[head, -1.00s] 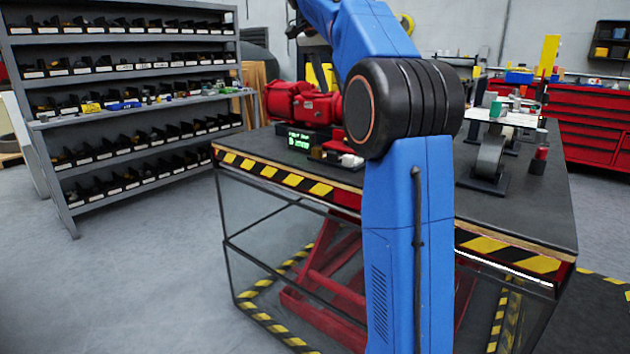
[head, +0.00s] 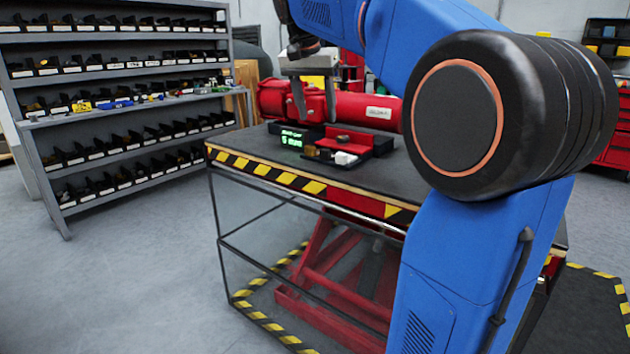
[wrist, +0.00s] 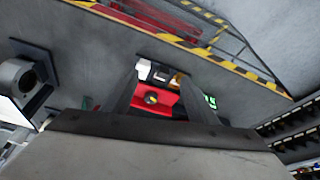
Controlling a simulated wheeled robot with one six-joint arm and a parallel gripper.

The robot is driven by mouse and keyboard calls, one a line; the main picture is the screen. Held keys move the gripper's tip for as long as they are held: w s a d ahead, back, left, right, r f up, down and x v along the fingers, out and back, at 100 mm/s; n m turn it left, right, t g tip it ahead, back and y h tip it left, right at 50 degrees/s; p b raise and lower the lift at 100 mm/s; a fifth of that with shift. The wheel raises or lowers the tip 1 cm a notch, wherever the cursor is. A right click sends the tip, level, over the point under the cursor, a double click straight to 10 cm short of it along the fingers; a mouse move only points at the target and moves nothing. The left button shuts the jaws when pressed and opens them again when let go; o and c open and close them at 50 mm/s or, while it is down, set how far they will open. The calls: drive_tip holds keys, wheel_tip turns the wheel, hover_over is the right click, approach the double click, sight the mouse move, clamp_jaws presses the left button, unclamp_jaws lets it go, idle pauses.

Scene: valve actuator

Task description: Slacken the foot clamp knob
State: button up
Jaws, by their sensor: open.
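My gripper (head: 317,118) points down with its two fingers apart and nothing seen between them. In the head view it is over or in front of the red valve actuator (head: 370,110), and I cannot tell how far above. In the wrist view the fingers (wrist: 160,76) reach toward a red part (wrist: 166,106). A small round dark-and-yellow piece (wrist: 151,98) on that part shows between the fingers, apart from them. I cannot tell whether this is the foot clamp knob. I cannot pick out the knob in the head view.
A display with green digits (head: 292,140) and a white block (head: 345,158) are near the bench's striped front edge (head: 268,172). A shelf of bins (head: 130,100) stands at left. My blue arm hides the bench's right side in the head view.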

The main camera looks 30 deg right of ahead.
drive_tip(key=s+a+f+n, duration=0.2)
drive_tip(key=s+a+f, duration=0.2)
drive_tip(key=s+f, duration=0.2)
drive_tip(key=s+a+f+n+t+y, duration=0.1)
drive_tip(key=s+a+f+n, duration=0.2)
drive_tip(key=s+f, duration=0.3)
drive_tip(key=shift+s+a+f+n+t+y, duration=0.3)
drive_tip(key=shift+s+a, duration=0.2)
drive_tip(key=shift+a, duration=0.3)
wheel_tip(320, 180, up, 18)
drive_tip(key=m+g+h, duration=0.2)
drive_tip(key=m, duration=0.6)
hover_over(342, 137)
drive_tip(key=s+a, duration=0.3)
drive_tip(key=a, duration=0.3)
drive_tip(key=x, duration=1.6)
drive_tip(key=shift+w+f, duration=0.25)
drive_tip(key=shift+f, duration=0.05)
